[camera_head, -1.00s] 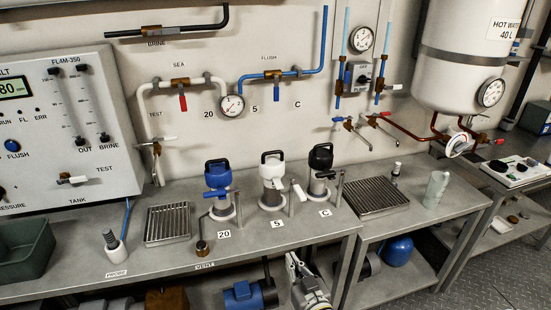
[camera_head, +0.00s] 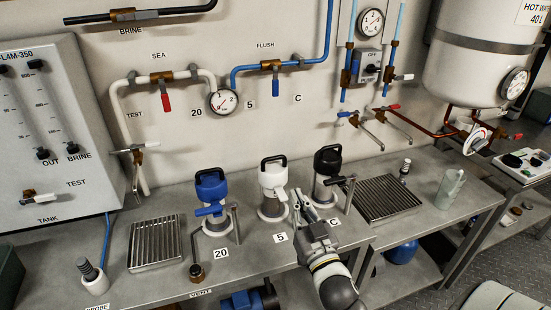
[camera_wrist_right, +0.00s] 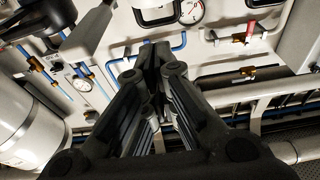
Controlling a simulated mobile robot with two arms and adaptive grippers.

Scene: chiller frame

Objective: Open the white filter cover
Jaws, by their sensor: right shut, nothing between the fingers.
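The white filter cover (camera_head: 273,175) has a black handle loop on top and sits on its housing, between a blue filter (camera_head: 211,187) and a black filter (camera_head: 327,161). It carries the number 5 label in front. My right gripper (camera_head: 301,198) is just right of and in front of the white filter, its fingertips close to the side lever area. Whether it touches anything there I cannot tell. In the right wrist view its fingers (camera_wrist_right: 153,58) are together with nothing between them. My left gripper is not in view.
A blue lever sits on the blue filter, close to a thin metal post. Drain grates (camera_head: 156,244) and (camera_head: 389,197) lie on the bench (camera_head: 250,265) at either side. A cup (camera_head: 449,188) stands at the right. Pipes and a gauge (camera_head: 223,101) are on the wall behind.

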